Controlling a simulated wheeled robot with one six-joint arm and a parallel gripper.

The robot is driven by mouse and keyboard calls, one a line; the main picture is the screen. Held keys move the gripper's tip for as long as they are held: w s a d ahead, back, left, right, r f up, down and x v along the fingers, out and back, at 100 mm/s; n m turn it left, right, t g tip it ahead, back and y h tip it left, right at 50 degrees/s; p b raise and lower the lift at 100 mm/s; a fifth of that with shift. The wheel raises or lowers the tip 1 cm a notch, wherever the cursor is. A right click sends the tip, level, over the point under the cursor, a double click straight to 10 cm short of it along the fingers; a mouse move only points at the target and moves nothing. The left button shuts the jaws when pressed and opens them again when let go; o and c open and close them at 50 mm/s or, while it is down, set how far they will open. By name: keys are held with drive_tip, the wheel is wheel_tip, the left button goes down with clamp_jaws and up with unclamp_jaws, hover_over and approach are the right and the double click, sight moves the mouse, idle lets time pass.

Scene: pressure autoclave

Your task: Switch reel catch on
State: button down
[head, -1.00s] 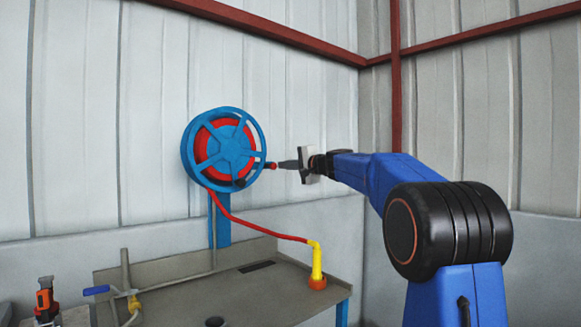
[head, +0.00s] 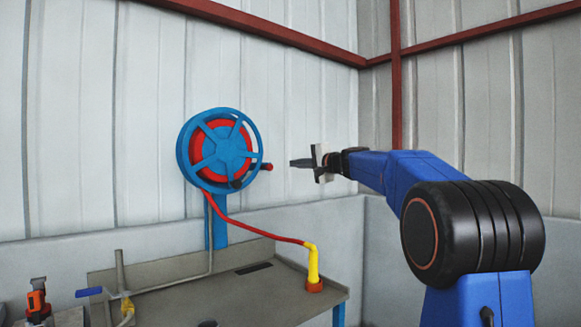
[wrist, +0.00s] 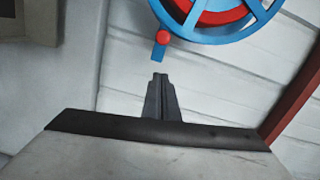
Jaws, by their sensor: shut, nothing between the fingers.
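The blue hose reel (head: 222,151) with a red hose drum is mounted on the wall on a blue post (head: 218,230). A small lever with a red tip (head: 266,167) sticks out at its right side. In the wrist view the red round tip (wrist: 163,37) shows on a short blue piece below the reel (wrist: 225,15). A dark knob (head: 237,183) sits low on the reel's front. My gripper (head: 292,163) is shut and empty, to the right of the red-tipped lever and apart from it. In the wrist view its fingers (wrist: 159,80) point toward the red tip with a gap between.
A grey bench (head: 200,297) stands below the reel. A red hose (head: 255,231) runs down to a yellow nozzle (head: 313,264) on its right end. A blue-handled valve (head: 89,292) and an orange tool (head: 38,302) are at left. The air around my gripper is clear.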

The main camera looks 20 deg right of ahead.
drive_tip(key=v, duration=0.6)
drive_tip(key=shift+d, duration=0.2)
drive_tip(key=shift+f, duration=0.1)
drive_tip(key=s+a+f+n+g+h, duration=0.1)
drive_tip(key=s+a+f+n+g, duration=0.2)
drive_tip(key=s+a+f, duration=0.65)
drive_tip(key=s+a+f+n+g, duration=0.35)
drive_tip(key=s+a+f, duration=0.25)
drive_tip(key=s+f, duration=0.6)
drive_tip(key=s+d+f+n+g+h, duration=0.1)
drive_tip(key=s+f+n+g+h, duration=0.1)
drive_tip(key=s+f, duration=1)
drive_tip(key=s+d+f+n+g+h, duration=0.1)
drive_tip(key=s+f+n+g+h, duration=0.2)
drive_tip(key=s+f, duration=0.9)
drive_tip(key=s, duration=0.5)
drive_tip(key=shift+s+d+f+h, duration=0.3)
drive_tip(key=shift+s+d+f, duration=0.05)
drive_tip(key=shift+s+f, duration=0.05)
